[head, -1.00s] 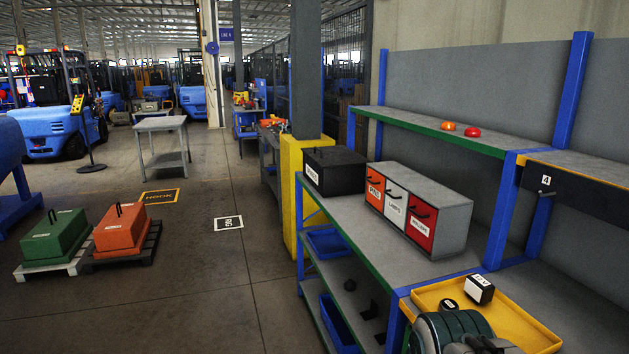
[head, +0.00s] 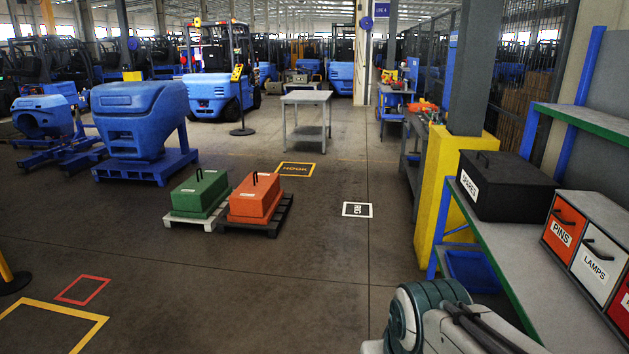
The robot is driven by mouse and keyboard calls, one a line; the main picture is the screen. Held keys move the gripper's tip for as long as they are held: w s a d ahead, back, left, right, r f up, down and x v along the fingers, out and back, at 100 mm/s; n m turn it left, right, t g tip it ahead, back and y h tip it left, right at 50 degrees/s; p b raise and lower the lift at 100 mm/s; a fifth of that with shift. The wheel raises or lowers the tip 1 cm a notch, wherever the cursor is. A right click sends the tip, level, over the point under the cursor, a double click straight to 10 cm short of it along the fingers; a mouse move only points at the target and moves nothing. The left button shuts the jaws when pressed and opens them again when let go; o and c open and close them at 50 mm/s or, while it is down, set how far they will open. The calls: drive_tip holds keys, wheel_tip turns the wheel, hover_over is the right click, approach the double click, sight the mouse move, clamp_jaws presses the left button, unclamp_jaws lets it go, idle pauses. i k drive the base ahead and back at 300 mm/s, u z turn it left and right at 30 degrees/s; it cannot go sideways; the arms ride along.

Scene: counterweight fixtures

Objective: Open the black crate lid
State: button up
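The black crate (head: 507,186) stands at the far left end of the grey workbench top (head: 518,262), with a white "SPARES" label on its front. Its lid (head: 512,164) lies flat and closed, with a small handle on top. My arm shows at the bottom right, in front of the bench and well apart from the crate. My gripper is outside the picture, so its state does not show.
A green box (head: 199,192) and an orange box (head: 255,197) sit on floor pallets. The floor between is clear.

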sight(495, 167)
drive_tip(key=u, duration=0.25)
drive_tip(key=i, duration=1.65)
drive_tip(key=z, duration=0.35)
drive_tip(key=i, duration=1.4)
drive_tip(key=z, duration=1.55)
drive_tip(key=i, duration=0.9)
drive_tip(key=z, duration=0.65)
